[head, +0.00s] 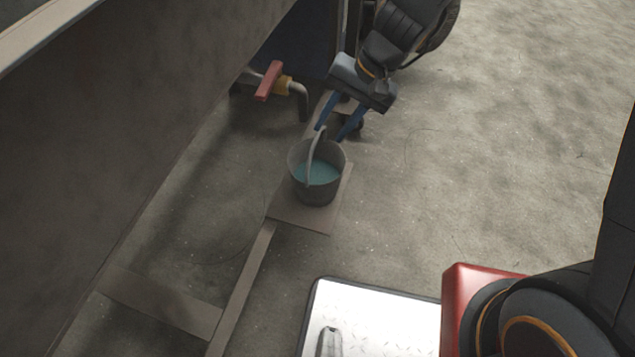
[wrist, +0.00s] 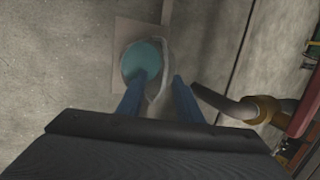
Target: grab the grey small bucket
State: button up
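In the wrist view the bucket's liquid (wrist: 142,60) shows beyond the fingertips. The handle (wrist: 163,75) runs between the two spread blue fingers (wrist: 159,78). The fingers are apart, and no contact with the handle is clear.
A pipe with a red-handled tap (head: 269,80) is left of my gripper; its bent outlet also shows in the wrist view (wrist: 235,107). The board (head: 300,218) lies under the bucket. A large grey wall or tank side (head: 110,130) rises on the left. Bare floor is open on the right.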

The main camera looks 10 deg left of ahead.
aim_at(317, 138)
jog(key=a+f, duration=0.1)
jog(key=a+f+b, duration=0.1)
jog(key=f, duration=0.1)
jog(key=shift+w+a+f, duration=0.2)
jog(key=shift+w+a, duration=0.05)
jog(key=shift+w, duration=0.1)
jog(key=w+b+x, duration=0.1)
jog(key=b+x, duration=0.2)
jog(key=x, duration=0.4)
jog(key=shift+s+a+f, duration=0.2)
jog(key=shift+s+f, duration=0.05)
jog(key=shift+s, duration=0.05)
jog(key=shift+r, duration=0.1)
grip_shut()
dwell(0.7)
